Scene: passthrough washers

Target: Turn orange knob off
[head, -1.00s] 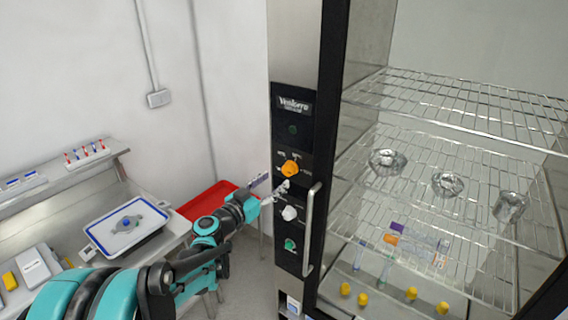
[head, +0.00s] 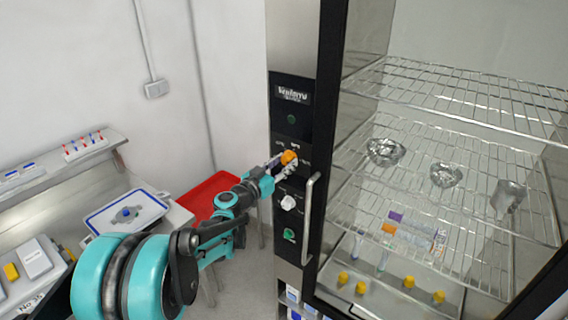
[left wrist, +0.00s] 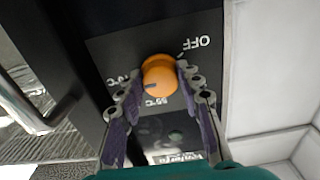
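The orange knob (head: 289,157) is on the black control panel of the tall cabinet, above a white knob (head: 288,203). In the left wrist view the orange knob (left wrist: 158,76) has a dark mark at its lower left edge, on the side of the 55°C label (left wrist: 156,100). The OFF label (left wrist: 195,42) is at the upper right. My left gripper (head: 280,164) is at the orange knob. Its two fingers (left wrist: 160,80) stand on either side of the knob, close to it, apparently with slight gaps. My right gripper is not in view.
A vertical door handle (head: 308,218) stands out right of the panel. A green knob (head: 289,236) is lower on the panel. Wire shelves (head: 440,125) hold foil dishes at right. A red tray (head: 208,197) and a steel bench are at left.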

